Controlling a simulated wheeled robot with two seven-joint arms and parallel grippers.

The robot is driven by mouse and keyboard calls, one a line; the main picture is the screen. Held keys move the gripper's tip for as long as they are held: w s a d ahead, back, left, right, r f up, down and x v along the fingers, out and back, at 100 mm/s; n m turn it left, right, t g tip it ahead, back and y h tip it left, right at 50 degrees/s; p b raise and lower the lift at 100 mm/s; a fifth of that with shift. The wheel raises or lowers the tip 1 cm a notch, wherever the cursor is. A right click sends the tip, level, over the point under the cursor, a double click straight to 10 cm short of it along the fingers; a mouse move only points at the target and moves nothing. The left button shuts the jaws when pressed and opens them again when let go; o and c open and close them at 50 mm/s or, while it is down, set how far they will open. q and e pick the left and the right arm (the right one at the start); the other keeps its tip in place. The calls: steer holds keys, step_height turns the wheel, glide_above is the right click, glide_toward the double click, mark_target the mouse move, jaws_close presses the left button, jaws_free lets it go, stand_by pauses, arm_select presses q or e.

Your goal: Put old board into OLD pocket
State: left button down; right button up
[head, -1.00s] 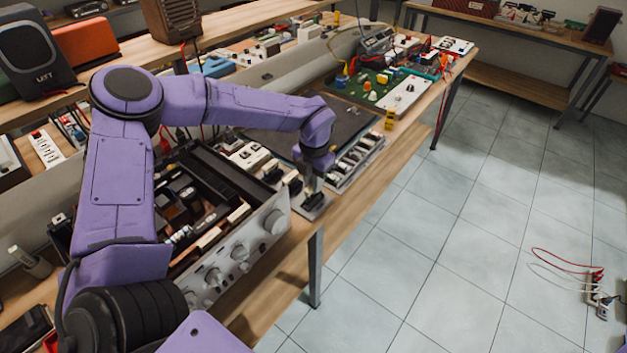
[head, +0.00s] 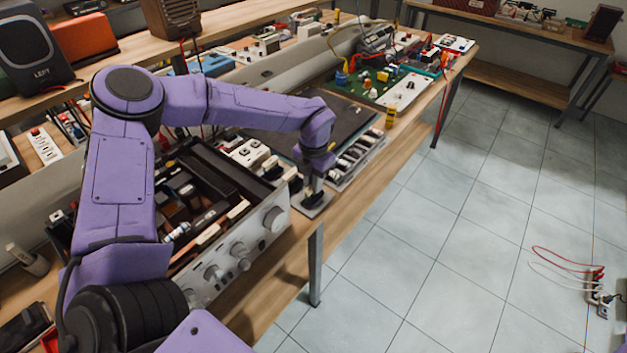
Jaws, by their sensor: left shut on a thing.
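My left gripper (head: 314,192) reaches down at the front edge of the bench, just right of the open hi-fi amplifier (head: 262,226). It is shut on a small dark piece (head: 313,201), which seems to be the old board; the fingers hide much of it. The piece is low over a small grey plate (head: 325,206); I cannot tell whether it touches. No label reading OLD is legible, so I cannot tell which pocket is the OLD one. My right gripper is not in view.
A slotted tray of parts (head: 358,160) and a dark mat (head: 345,125) lie beyond the gripper. A green board (head: 362,88) with components is further back. The amplifier's open chassis has raised walls. The floor (head: 440,250) right of the bench is mostly clear.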

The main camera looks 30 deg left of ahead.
arm_select(q)
steer(key=shift+f, duration=0.15)
steer(key=c, duration=1)
jaws_free()
step_height(320, 180, up, 11)
steer(key=shift+f+b, duration=0.2)
steer(key=shift+b, duration=0.65)
